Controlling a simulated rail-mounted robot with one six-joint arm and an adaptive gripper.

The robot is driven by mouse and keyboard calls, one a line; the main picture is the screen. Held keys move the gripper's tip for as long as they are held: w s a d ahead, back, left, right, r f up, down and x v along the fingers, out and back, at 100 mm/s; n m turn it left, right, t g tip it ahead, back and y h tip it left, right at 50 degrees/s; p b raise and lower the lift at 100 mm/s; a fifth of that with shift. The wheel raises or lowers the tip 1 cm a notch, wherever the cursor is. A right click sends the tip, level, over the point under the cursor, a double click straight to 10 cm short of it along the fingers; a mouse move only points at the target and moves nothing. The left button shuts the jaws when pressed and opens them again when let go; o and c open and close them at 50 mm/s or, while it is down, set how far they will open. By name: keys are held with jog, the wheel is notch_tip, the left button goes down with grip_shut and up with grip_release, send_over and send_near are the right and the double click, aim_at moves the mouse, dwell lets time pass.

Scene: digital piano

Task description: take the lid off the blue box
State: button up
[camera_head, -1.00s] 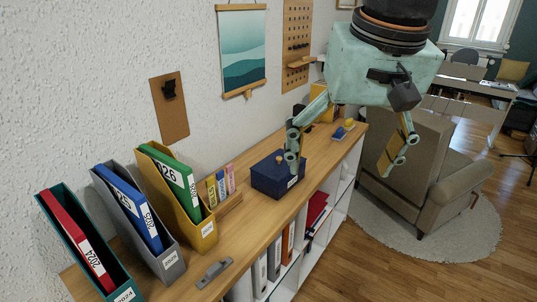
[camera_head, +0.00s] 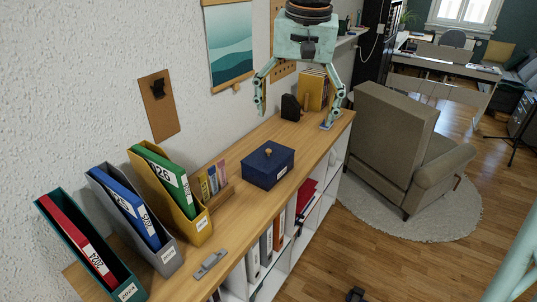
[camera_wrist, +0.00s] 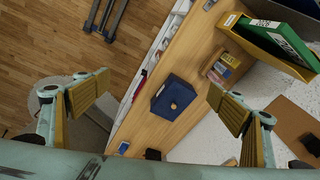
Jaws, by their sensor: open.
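The blue box (camera_head: 268,168) stands on the wooden top of the low shelf unit, with its lid (camera_head: 268,156) on and a small wooden knob (camera_head: 268,152) in the middle of the lid. In the wrist view the blue box (camera_wrist: 173,97) lies between and beyond the fingers, with the knob (camera_wrist: 174,106) facing the camera. My gripper (camera_head: 299,105) is open and empty, above the far part of the shelf top, behind the box in the head view. In the wrist view my gripper (camera_wrist: 158,97) has its yellow-padded fingers wide apart. Nothing touches the box.
Binders in holders (camera_head: 170,190) stand at the near left, with a small rack of colourful booklets (camera_head: 212,182) beside the box. A grey handle-like object (camera_head: 210,264) lies near the front. Yellow books (camera_head: 314,90) and a black bookend (camera_head: 290,107) stand farther back. An armchair (camera_head: 395,140) is to the right.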

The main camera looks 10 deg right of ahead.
jog(key=w+f+m+p, duration=0.1)
jog(key=w+f+p, duration=0.15)
jog(key=w, duration=0.75)
jog(key=m+g+p, duration=0.2)
jog(key=m+p, duration=0.2)
jog(key=p, duration=0.5)
send_over(269, 150)
notch_tip(269, 150, down, 16)
jog(key=shift+f, duration=0.25)
jog(key=shift+f+p, duration=0.4)
jog(key=shift+f, duration=3.75)
jog(key=shift+f, duration=0.15)
jog(key=shift+a+f+p, duration=0.1)
jog(key=shift+f+p, duration=0.35)
jog(key=shift+f, duration=1.95)
